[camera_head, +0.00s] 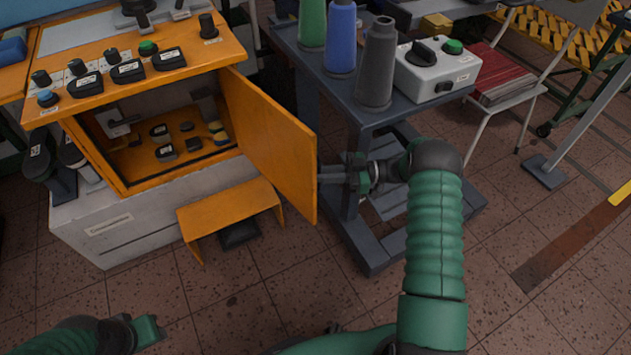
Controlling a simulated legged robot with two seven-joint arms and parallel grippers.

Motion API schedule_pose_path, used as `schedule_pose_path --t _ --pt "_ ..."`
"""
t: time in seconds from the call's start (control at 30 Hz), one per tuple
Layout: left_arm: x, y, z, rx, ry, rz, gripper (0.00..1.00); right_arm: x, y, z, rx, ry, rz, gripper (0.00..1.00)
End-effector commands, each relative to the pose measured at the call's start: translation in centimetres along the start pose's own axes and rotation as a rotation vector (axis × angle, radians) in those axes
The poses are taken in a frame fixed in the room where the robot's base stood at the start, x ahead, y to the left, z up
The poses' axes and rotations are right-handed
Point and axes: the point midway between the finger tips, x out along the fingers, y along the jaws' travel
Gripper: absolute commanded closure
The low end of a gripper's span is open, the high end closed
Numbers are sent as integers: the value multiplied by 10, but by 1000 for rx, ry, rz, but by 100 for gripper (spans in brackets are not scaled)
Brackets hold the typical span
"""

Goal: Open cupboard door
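The orange cupboard door (267,137) stands wide open, swung out to the right of the orange cabinet (125,184). The cabinet's inside shows several small dark parts and a yellow roll. My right gripper (324,174) is at the outer face of the door, near its free edge. Its fingers point left and their tips meet or nearly meet the door; whether they hold a handle there is hidden. My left gripper (150,330) is low at the bottom left, over the floor, away from the cabinet and apparently empty.
A grey table (372,110) stands right behind my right gripper, with green, blue and grey cones and a white button box (437,72). A small orange step (230,208) juts out below the cupboard. The tiled floor in front is clear.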

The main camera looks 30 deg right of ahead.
Motion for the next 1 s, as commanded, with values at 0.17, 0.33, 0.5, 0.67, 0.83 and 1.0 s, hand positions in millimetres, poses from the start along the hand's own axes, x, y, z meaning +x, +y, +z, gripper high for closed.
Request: schedule_pose_path --t 0.17,0.33,0.5,0.67,0.83,1.0 --pt "0 0 0 0 0 0 64 0 1 0 2 0 -5 100" --pt "0 0 0 0 0 0 64 0 1 0 1 1 -5 100" --pt "0 0 0 0 0 0 64 0 1 0 1 2 -5 80" --pt "0 0 0 0 0 0 64 -1 1 0 1 2 -5 80" --pt "-4 0 -1 0 0 0 64 -11 1 -1 2 3 -2 80" --pt "-15 0 -4 0 0 0 64 -51 2 -2 2 1 -1 80"
